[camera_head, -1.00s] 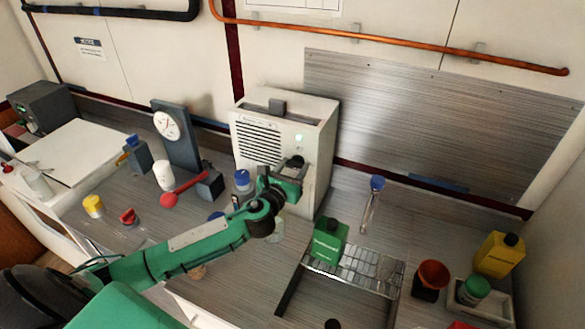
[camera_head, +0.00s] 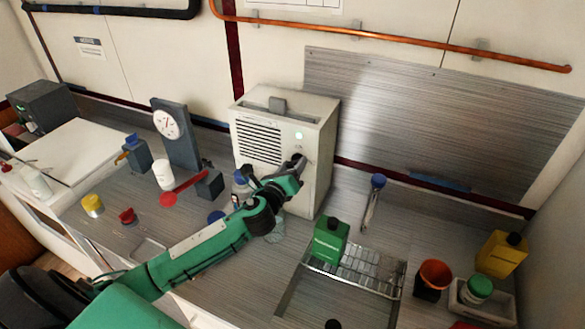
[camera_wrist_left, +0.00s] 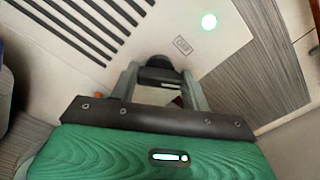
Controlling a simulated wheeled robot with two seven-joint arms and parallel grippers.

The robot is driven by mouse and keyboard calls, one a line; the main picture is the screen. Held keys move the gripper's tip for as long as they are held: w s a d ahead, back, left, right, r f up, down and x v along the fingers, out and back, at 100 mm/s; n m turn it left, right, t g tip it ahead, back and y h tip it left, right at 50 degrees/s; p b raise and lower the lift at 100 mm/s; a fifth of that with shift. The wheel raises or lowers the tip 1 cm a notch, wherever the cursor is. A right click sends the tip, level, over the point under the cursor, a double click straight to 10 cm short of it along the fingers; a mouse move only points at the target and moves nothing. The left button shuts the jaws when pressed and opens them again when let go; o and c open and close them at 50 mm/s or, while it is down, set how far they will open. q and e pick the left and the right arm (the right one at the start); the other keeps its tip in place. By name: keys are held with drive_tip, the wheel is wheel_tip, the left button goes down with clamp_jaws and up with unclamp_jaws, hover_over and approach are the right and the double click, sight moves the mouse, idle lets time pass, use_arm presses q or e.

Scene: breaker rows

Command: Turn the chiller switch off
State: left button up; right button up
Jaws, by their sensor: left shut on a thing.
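The chiller (camera_head: 265,110) is a pale box with a slotted vent and a lit green-white lamp on its front. It also shows in the left wrist view (camera_wrist_left: 75,60). Its switch is a dark round knob (camera_wrist_left: 160,72) below the lamp on the front panel. My left gripper (camera_head: 296,168) is at that panel, and its two fingers (camera_wrist_left: 160,88) are on either side of the knob, shut on it. In the head view the gripper mostly hides the knob. My right gripper is in no view.
A bottle with a blue lid (camera_head: 241,184) stands close beside my left forearm. A wire rack (camera_head: 375,268) with a green container (camera_head: 328,238) is at the right front. A dial gauge (camera_head: 168,124) stands left of the chiller. The counter between has some free room.

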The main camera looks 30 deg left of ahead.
use_arm(q)
drive_tip(key=n, duration=0.6)
drive_tip(key=shift+a+f+n+b, duration=0.1)
drive_tip(key=shift+n+b, duration=0.2)
drive_tip(key=shift+b, duration=0.1)
drive_tip(key=n, duration=0.4)
drive_tip(key=shift+f+n, duration=0.1)
drive_tip(key=shift+n, duration=0.2)
drive_tip(key=o, duration=1)
